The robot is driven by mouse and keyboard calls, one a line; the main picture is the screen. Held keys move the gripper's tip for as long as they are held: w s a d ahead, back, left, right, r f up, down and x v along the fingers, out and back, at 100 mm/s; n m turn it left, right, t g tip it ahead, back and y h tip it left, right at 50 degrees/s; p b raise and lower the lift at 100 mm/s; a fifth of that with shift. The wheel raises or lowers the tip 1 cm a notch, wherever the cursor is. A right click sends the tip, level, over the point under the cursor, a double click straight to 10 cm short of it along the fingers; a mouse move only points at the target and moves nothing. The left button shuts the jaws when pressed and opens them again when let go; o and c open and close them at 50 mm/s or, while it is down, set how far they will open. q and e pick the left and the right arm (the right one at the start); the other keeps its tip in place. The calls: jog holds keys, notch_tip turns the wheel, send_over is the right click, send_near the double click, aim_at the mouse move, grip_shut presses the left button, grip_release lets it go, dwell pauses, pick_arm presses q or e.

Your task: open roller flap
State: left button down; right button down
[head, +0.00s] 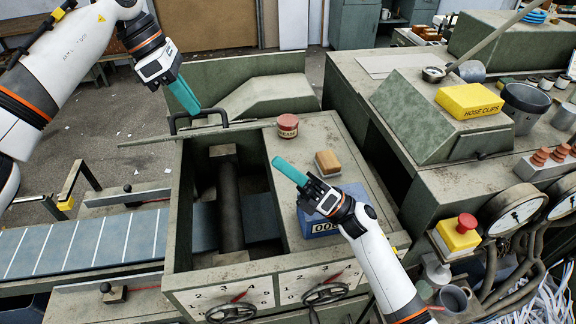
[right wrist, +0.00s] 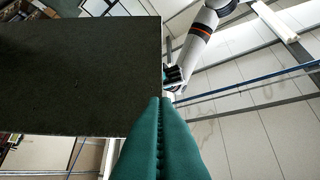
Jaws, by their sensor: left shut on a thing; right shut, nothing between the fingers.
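The roller flap (head: 150,141) is raised and shows nearly edge-on as a thin strip across the feeder opening. Its dark flat face (right wrist: 80,75) fills the left of the right wrist view. A black bar handle (head: 216,112) stands on the flap. My left gripper (head: 188,100) is shut on the handle; the exact grip is hard to see. Below, the opening is uncovered and the dark roller (head: 230,205) shows inside. My right gripper (head: 278,164) is shut and empty, right of the opening and below the flap; its teal fingers (right wrist: 160,140) show together in the right wrist view.
A red-lidded tin (head: 288,126), a wooden-backed block (head: 328,162) and a blue numbered box (head: 318,222) stand on the top right of the opening. A yellow hose clips box (head: 469,100) sits further right. A striped conveyor (head: 85,240) lies at left.

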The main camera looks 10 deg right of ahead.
aim_at(257, 127)
pick_arm(q)
jog(key=shift+w+a+f, duration=0.15)
jog(key=shift+w+f, duration=0.05)
jog(key=shift+f, duration=0.1)
pick_arm(e)
jog(key=x, duration=0.7)
